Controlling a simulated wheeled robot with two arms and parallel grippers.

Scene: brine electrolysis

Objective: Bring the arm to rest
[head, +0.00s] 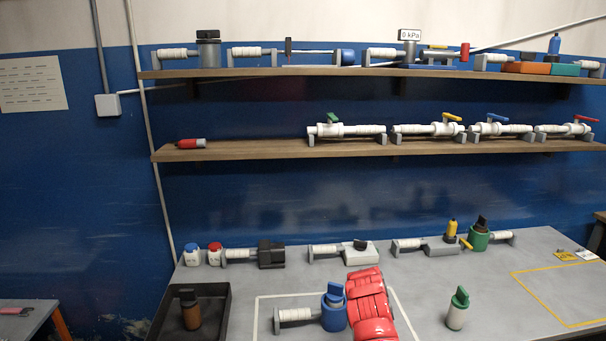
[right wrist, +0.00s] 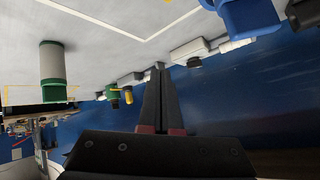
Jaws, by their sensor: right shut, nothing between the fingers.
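My right arm (head: 368,305) shows as red segments reaching over the front middle of the bench in the head view. My right gripper (right wrist: 158,72) shows in the right wrist view as two dark fingers pressed together, with nothing between them. That view is upside down, with the bench along the top. A blue vessel (head: 333,308) stands just left of the arm, and it also shows in the right wrist view (right wrist: 250,14). A white bottle with a green cap (head: 457,311) stands to the right; it shows at the left of the wrist view (right wrist: 53,70). My left gripper is not in view.
A dark tray (head: 222,330) with a brown bottle (head: 190,312) stands at the front left. Several pipe fittings line the bench's back. The upper shelf (head: 300,72) and lower shelf (head: 250,151) hold more parts. The yellow-outlined area (head: 560,295) at right is mostly clear.

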